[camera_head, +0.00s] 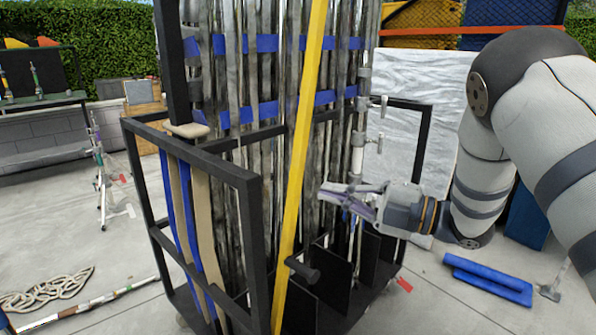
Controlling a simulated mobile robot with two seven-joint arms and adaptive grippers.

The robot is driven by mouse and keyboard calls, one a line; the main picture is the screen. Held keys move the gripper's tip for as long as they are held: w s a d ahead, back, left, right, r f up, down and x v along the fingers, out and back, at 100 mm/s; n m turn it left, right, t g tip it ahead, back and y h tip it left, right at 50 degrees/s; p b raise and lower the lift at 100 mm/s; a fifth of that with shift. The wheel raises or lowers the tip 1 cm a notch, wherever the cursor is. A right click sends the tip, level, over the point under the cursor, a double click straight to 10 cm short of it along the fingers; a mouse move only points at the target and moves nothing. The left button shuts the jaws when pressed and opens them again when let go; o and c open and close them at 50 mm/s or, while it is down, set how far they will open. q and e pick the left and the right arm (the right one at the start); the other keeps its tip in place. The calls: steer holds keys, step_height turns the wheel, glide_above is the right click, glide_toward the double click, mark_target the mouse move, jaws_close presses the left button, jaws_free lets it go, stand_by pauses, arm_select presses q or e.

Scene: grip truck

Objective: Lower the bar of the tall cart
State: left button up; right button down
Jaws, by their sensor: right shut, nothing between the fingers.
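The tall cart (240,173) has a black frame and holds several upright metal poles (250,60). A long yellow bar (300,130) runs across its front, upright and slightly tilted, with its top leaning right. A short black handle (303,269) sticks out beside the bar's lower part. My right gripper (327,193) comes in from the right, in front of the poles. It is shut and empty, with its fingertips pointing left, a little right of the yellow bar and apart from it. My left gripper is out of view.
Blue and tan straps (186,230) hang on the cart's left side. Blue pads (488,278) lie on the floor at right. A rope (50,290) and a pole lie on the floor at left. A small stand (102,180) is behind them. A grey panel (425,100) stands behind the cart.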

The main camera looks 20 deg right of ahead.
mark_target(299, 175)
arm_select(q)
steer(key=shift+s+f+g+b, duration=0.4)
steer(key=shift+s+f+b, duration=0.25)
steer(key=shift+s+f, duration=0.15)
arm_select(e)
steer(key=w+a, duration=0.1)
steer(key=w, duration=0.2)
steer(key=w+a, duration=0.1)
steer(key=w, duration=0.1)
steer(key=w+a, duration=0.2)
steer(key=w, duration=0.1)
steer(key=shift+w, duration=0.3)
